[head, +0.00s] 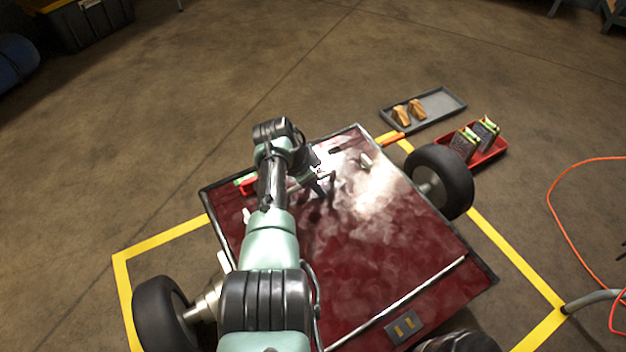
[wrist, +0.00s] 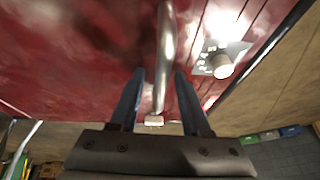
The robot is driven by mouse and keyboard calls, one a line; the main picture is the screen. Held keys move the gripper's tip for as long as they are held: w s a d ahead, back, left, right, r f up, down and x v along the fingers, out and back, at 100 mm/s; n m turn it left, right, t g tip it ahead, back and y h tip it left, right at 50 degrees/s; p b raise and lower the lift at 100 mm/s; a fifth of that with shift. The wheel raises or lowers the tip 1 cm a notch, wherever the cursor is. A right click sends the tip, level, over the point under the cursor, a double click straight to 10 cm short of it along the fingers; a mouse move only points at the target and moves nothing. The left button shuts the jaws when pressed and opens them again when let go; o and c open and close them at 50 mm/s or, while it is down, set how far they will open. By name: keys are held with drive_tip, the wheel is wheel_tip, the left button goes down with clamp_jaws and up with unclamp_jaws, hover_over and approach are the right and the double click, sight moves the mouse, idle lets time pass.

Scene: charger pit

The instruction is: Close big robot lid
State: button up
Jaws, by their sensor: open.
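The big robot's lid (head: 390,240) is a glossy dark red panel with a dark rim, seen from above in the head view. Its red surface also fills the upper left of the wrist view (wrist: 70,60). I cannot tell how far it is tilted. My gripper (head: 322,180) is over the lid's far part, partly hidden by my arm. In the wrist view its two dark fingers (wrist: 160,75) are apart, with a silver rod (wrist: 166,45) showing between them. I cannot tell whether they touch the rod. A silver knob (wrist: 221,64) on a plate is to its right.
Black wheels stand at the right (head: 440,181) and lower left (head: 164,314). A grey tray (head: 445,103) and a red tray (head: 492,153) lie on the floor beyond the lid. Yellow tape (head: 170,237) surrounds the robot.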

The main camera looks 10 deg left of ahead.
drive_tip(key=shift+r, duration=0.15)
drive_tip(key=p+v, duration=1)
drive_tip(key=v, duration=0.2)
drive_tip(key=shift+s+a+r, duration=0.15)
drive_tip(key=shift+r, duration=0.1)
